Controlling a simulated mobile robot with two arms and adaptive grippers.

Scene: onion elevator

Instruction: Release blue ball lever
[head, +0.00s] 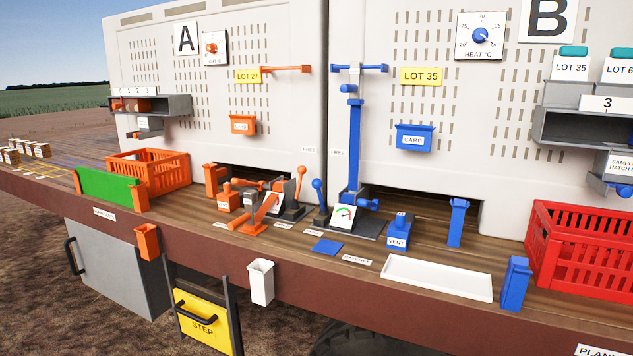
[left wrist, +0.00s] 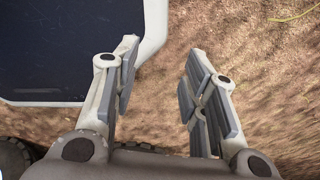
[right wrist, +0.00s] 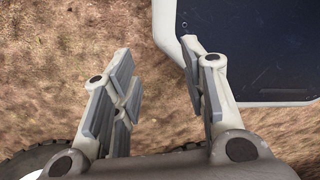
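The blue ball lever (head: 318,186) stands on the wooden bench in the head view, a blue ball on a short stem beside the dark base of the blue column (head: 354,140). An orange ball lever (head: 301,174) stands just left of it. Neither gripper shows in the head view. My left gripper (left wrist: 160,85) is open and empty over bare ground in the left wrist view. My right gripper (right wrist: 165,85) is open and empty over bare ground in the right wrist view. Both are away from the lever.
A gauge (head: 342,216) stands in front of the blue column. A blue VENT block (head: 397,232), a white tray (head: 436,277) and a red crate (head: 585,250) are to the right. Orange devices (head: 262,212) crowd the left. A yellow step (head: 205,318) hangs below the bench edge.

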